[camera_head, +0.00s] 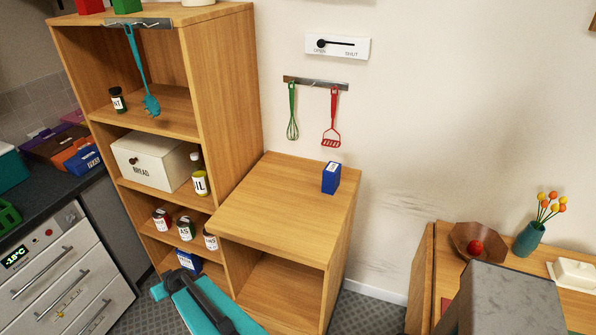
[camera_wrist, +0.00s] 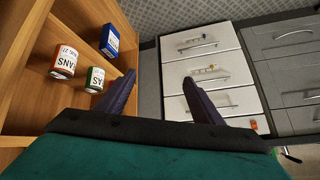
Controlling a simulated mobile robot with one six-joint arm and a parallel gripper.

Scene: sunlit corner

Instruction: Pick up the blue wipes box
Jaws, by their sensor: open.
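Two upright blue boxes could be the wipes box; I cannot read either label clearly. One blue box (camera_head: 331,179) with a pale top stands on the low wooden cabinet. The other blue box (camera_head: 189,261) with a white label is on the bottom shelf of the tall unit, partly hidden by my arm. A blue box with a white label (camera_wrist: 109,41) also shows at the upper left of the wrist view, behind two tins. My gripper (camera_wrist: 158,88) is open with nothing between its fingers. The box is beyond and left of the left finger, not touching it.
Tins (camera_head: 186,228) stand in a row on the shelf above the lower blue box; two tins (camera_wrist: 80,66) are close to my left finger. Drawers (camera_wrist: 205,75) face the gripper. The low cabinet's top (camera_head: 270,205) is mostly clear. A grey block (camera_head: 505,300) is at the lower right.

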